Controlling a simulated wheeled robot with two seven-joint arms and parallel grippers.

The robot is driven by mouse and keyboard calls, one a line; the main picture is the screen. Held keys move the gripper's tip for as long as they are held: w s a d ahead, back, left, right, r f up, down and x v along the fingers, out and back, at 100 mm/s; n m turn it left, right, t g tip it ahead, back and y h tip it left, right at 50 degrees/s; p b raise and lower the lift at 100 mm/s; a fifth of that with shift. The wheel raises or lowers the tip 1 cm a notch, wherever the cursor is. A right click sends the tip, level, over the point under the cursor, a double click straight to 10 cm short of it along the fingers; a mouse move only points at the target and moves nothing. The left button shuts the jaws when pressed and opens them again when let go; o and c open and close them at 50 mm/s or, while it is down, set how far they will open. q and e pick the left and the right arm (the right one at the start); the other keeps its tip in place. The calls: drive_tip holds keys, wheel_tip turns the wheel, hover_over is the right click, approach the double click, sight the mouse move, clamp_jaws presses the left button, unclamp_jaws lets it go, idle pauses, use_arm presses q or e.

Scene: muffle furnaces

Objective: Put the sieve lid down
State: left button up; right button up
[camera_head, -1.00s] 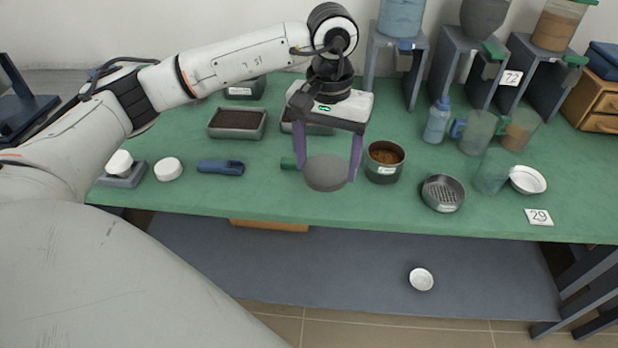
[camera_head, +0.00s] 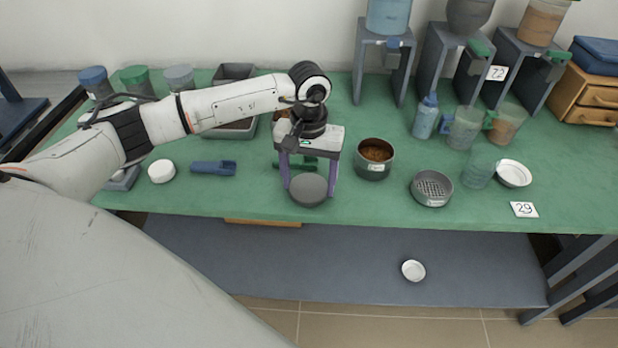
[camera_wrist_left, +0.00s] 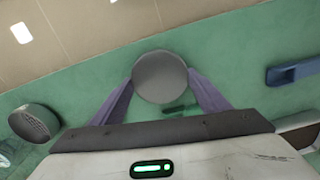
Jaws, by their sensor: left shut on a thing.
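The sieve lid (camera_head: 308,191) is a round, flat grey disc. It is between the purple fingers of my left gripper (camera_head: 309,188), which is shut on its rim. The lid is level, low over the green bench near its front edge; I cannot tell whether it touches the top. In the left wrist view the lid (camera_wrist_left: 160,77) sits between both fingertips. The sieve pan (camera_head: 375,158) with brown material stands to the right of the gripper. A perforated sieve (camera_head: 431,188) is further right and also shows in the left wrist view (camera_wrist_left: 35,123). My right gripper is not in view.
A green-handled tool (camera_head: 296,164) lies just behind the lid. A blue scoop (camera_head: 213,167) and a white round piece (camera_head: 161,171) lie to the left. Clear cups (camera_head: 478,172) and a white dish (camera_head: 513,173) stand right. Bare bench (camera_head: 250,195) lies left of the lid.

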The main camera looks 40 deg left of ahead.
use_arm(q)
drive_tip(key=shift+f, duration=0.15)
drive_tip(key=o, duration=1.1)
